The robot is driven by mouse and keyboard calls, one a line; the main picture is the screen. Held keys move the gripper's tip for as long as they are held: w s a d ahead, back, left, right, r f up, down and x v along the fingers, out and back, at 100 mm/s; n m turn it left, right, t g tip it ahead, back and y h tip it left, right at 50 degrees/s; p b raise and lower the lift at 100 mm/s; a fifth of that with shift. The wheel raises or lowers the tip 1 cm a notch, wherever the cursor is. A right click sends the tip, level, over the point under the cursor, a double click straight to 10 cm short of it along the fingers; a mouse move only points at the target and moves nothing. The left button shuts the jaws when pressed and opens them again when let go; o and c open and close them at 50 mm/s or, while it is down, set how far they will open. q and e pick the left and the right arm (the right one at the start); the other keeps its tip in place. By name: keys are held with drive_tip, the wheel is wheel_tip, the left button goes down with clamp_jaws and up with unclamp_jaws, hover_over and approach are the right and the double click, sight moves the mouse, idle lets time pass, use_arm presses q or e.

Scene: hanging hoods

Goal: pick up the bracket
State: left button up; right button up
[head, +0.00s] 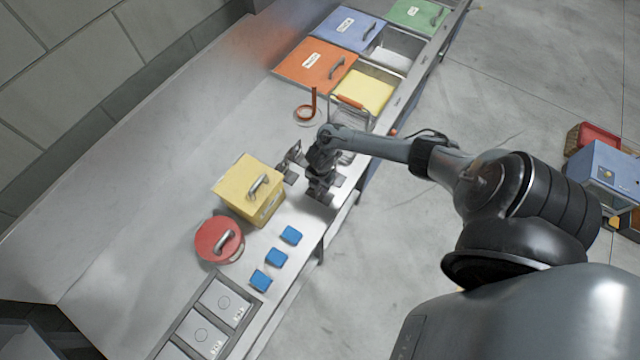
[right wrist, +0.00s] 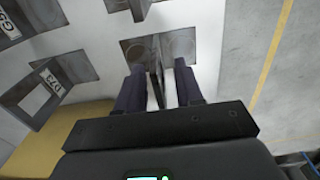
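Several grey metal brackets with upright plates stand on the bench. In the right wrist view one bracket (right wrist: 178,46) lies straight ahead, its thin upright plate between my fingers. My right gripper (right wrist: 158,82) is open, with a finger on each side of that plate and gaps showing. In the head view my right gripper (head: 322,168) points down over the brackets and partly hides them. One bracket (head: 291,163) shows to its left. A bracket labelled D73 (right wrist: 42,88) stands at the left in the wrist view. My left gripper is not in view.
A yellow lidded box (head: 236,190), a red round lid (head: 212,240) and several blue blocks (head: 276,257) stand left of the brackets. A copper-coloured upright hook (head: 313,105) and coloured bins (head: 316,66) are beyond. The bench's front edge is close on the right.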

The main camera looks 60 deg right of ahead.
clamp_jaws()
idle(1.3)
